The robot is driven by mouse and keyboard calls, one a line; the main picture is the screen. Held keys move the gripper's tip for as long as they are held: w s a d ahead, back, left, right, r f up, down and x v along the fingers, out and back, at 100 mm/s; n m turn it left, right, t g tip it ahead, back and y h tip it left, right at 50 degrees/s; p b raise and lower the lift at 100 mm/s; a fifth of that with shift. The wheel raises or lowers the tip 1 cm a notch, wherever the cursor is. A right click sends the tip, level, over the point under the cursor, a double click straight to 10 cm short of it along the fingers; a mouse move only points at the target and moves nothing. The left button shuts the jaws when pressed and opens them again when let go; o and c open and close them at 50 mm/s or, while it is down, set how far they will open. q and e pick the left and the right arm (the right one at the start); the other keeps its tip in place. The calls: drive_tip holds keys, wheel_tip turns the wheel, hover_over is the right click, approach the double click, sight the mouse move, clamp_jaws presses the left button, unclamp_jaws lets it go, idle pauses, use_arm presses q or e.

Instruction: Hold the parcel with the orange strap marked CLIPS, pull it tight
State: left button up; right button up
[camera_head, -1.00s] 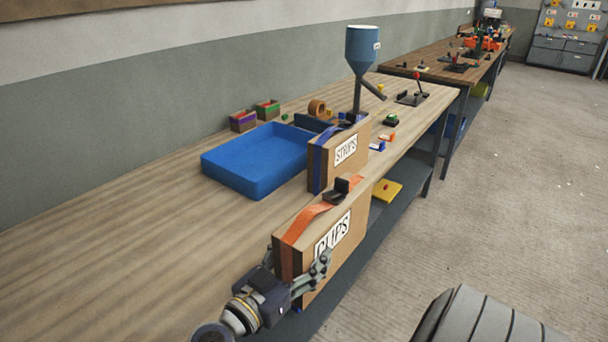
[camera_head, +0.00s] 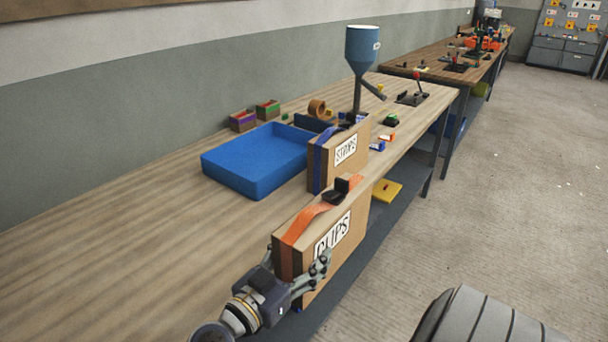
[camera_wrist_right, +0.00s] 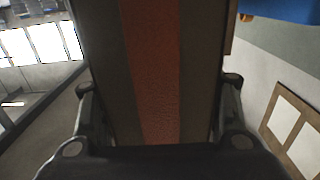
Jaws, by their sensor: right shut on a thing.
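The parcel marked CLIPS (camera_head: 343,256) stands upright at the front edge of the bench in the head view. An orange strap (camera_head: 306,221) runs over its top, with a black buckle (camera_head: 341,190) near the far end. My right gripper (camera_head: 307,274) is shut on the near end of this parcel, one finger across the labelled face and partly over the label. In the right wrist view the parcel's cardboard (camera_wrist_right: 196,60) fills the space between the fingers, the orange strap (camera_wrist_right: 152,70) running down its middle. My left gripper is not in view.
A second parcel marked STRAPS (camera_head: 346,150) with a blue strap stands just behind. A blue tray (camera_head: 228,176) lies to its left. A blue hopper (camera_head: 362,50) on a stand rises farther back. The bench top (camera_head: 130,245) at left is clear.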

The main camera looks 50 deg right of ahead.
sight(288, 272)
drive_tip(key=o, duration=1.6)
drive_tip(key=shift+a+f, duration=0.1)
drive_tip(key=shift+a, duration=0.25)
drive_tip(key=a, duration=0.7)
drive_tip(key=shift+s, duration=0.3)
